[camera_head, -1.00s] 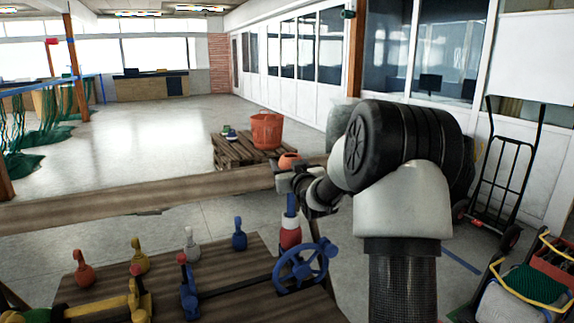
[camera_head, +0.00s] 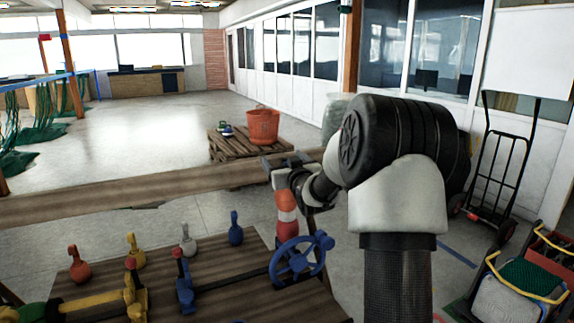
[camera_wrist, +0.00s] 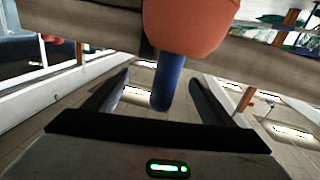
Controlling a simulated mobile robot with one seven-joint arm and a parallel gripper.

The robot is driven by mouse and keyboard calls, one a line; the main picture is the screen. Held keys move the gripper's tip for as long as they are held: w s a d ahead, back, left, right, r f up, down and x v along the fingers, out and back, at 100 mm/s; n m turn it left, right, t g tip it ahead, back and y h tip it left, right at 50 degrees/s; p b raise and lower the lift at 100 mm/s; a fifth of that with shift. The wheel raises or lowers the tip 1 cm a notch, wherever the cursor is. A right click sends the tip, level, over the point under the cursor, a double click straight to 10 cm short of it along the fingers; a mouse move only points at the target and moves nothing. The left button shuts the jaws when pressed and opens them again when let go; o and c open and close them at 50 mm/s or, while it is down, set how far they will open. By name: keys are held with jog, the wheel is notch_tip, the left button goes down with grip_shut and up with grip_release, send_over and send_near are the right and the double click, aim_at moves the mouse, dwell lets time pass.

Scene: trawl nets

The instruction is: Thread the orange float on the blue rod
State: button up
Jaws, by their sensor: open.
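The orange float (camera_head: 286,200) is around the blue rod (camera_head: 281,179), on top of a white band and a red piece. The rod's tip stands out above the float. In the wrist view the orange float (camera_wrist: 190,25) is at the top, and the blue rod (camera_wrist: 168,82) sticks out of it between my fingers. My gripper (camera_head: 284,164) is open at the rod's tip, just above the float. In the wrist view my open gripper (camera_wrist: 160,92) has a finger on each side of the rod, apart from the float.
A blue handwheel (camera_head: 298,260) is beside the rod's foot. Several coloured levers, including a blue one (camera_head: 235,230), stand on the wooden table (camera_head: 225,272). A wooden beam (camera_head: 130,197) runs behind. An orange bucket (camera_head: 263,126) stands on a pallet (camera_head: 228,148) farther back.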

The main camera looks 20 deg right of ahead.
jog(key=s+a, duration=0.2)
jog(key=s, duration=1.5)
dwell(1.0)
